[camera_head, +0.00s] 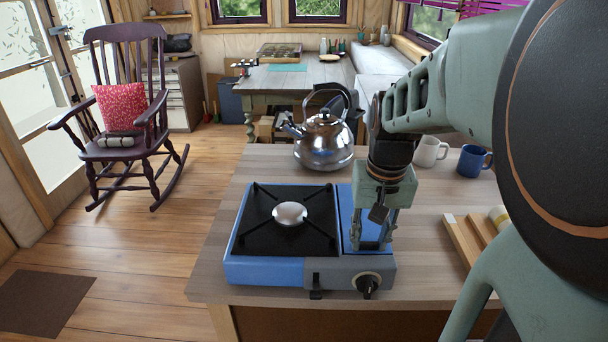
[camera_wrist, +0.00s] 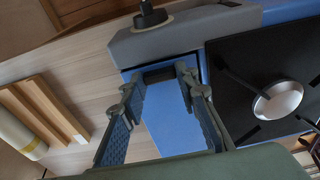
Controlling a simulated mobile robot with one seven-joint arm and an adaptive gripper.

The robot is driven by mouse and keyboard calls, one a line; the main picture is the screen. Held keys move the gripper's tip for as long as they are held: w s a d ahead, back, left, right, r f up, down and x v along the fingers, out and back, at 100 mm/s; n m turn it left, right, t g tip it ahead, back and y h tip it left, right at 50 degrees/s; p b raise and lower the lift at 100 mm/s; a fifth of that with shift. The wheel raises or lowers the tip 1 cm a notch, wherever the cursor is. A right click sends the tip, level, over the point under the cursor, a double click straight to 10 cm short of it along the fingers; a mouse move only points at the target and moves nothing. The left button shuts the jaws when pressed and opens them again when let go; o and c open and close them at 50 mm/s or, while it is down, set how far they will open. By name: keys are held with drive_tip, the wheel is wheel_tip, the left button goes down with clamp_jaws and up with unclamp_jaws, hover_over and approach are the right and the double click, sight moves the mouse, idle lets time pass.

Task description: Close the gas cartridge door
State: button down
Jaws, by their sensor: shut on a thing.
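A blue and grey camping stove (camera_head: 262,270) stands on the counter, its burner under a black grate. The blue gas cartridge door (camera_head: 346,208) is at the stove's right side, behind the control panel with the black knob (camera_head: 367,285). My gripper (camera_head: 371,247) points down over it, fingers apart. A dark gap shows at that edge, beside the grey panel. I cannot tell whether the door lies fully flat.
A steel kettle (camera_head: 324,140) stands behind the stove. A white mug (camera_head: 428,151) and a blue mug (camera_head: 472,165) stand at the back right. A wooden rack (camera_head: 466,238) lies to the right. Bare counter (camera_head: 422,225) separates stove and rack.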

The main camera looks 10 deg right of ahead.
drive_tip(key=shift+f, duration=0.2)
drive_tip(key=c, duration=1.5)
unclamp_jaws()
drive_tip(key=shift+r, duration=0.1)
